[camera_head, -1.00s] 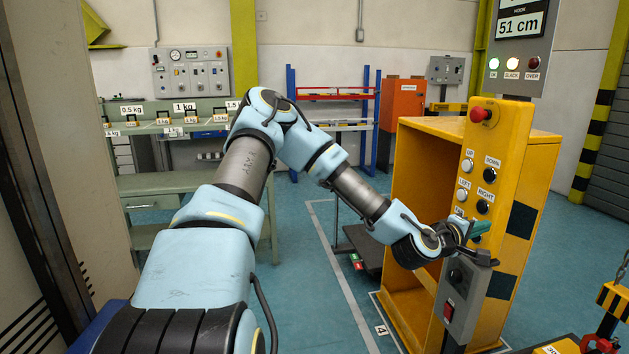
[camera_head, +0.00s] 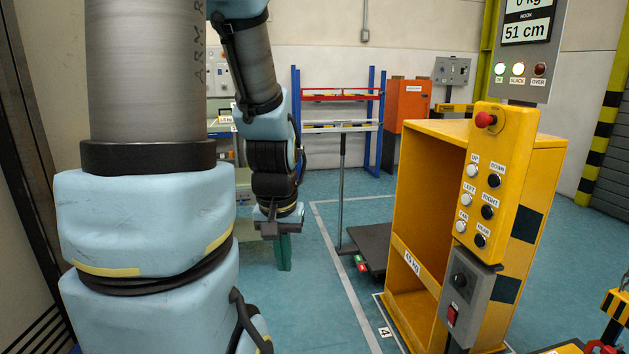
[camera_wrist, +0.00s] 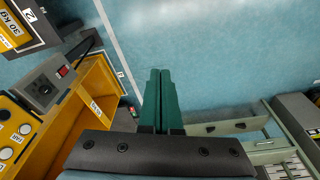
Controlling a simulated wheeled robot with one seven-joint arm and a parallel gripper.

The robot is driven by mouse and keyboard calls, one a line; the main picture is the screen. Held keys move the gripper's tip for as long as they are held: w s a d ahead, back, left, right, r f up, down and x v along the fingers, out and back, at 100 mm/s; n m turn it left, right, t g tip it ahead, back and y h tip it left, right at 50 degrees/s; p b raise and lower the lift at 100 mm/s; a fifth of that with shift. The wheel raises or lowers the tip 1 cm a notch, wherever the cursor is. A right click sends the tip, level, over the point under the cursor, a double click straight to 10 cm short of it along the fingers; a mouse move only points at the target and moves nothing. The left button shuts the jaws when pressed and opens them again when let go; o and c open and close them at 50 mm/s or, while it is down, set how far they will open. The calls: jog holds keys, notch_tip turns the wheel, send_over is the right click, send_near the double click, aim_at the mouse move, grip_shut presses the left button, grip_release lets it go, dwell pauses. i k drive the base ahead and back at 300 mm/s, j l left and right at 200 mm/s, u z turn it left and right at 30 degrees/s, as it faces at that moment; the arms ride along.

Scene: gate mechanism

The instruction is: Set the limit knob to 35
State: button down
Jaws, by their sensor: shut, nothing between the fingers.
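A black knob (camera_head: 460,280) sits on a grey box (camera_head: 470,297) low on the yellow control column, above a red switch (camera_head: 451,315). I take it for the limit knob; its scale and setting are too small to read. The knob also shows in the wrist view (camera_wrist: 43,89), at the left. My gripper (camera_head: 284,262) points down over the blue floor, left of the yellow cabinet and well apart from the knob. Its green fingers (camera_wrist: 162,100) are shut together and hold nothing.
The yellow cabinet (camera_head: 420,131) with its push-button panel (camera_head: 497,180) and red stop button (camera_head: 485,119) stands at the right. The display (camera_head: 527,30) above reads 51 cm. A dark platform (camera_head: 370,245) lies behind the gripper. Open floor (camera_head: 325,300) separates gripper and cabinet.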

aim_at(459, 280)
jog(key=z, duration=1.05)
